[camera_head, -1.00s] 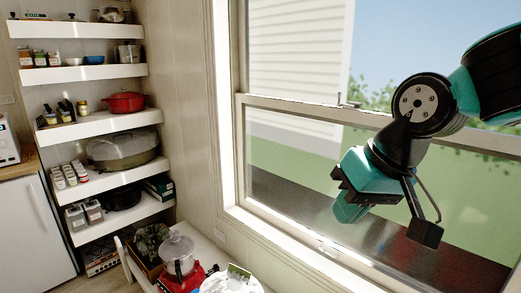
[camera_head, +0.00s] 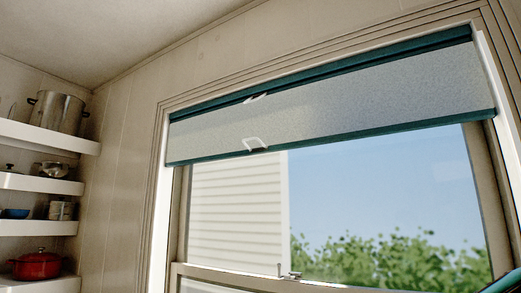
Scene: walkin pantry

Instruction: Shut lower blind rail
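A blind hangs in the top of the window. Its pale grey-green fabric (camera_head: 340,100) spans between a dark teal upper rail (camera_head: 350,66) and a dark teal lower rail (camera_head: 380,129). The lower rail lies across the upper part of the glass, sloping in the picture, with open window below it. A white handle (camera_head: 255,144) sits on the lower rail left of its middle. Another small white handle (camera_head: 257,98) sits at the upper rail. My gripper is not in view; only a dark teal piece, seemingly of my arm, shows in the bottom right corner.
The window frame (camera_head: 157,200) surrounds the blind, with a latch (camera_head: 290,275) on the sash rail below. At left, white shelves (camera_head: 40,138) hold a steel pot (camera_head: 57,112) and a red pot (camera_head: 38,265). The space before the glass looks clear.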

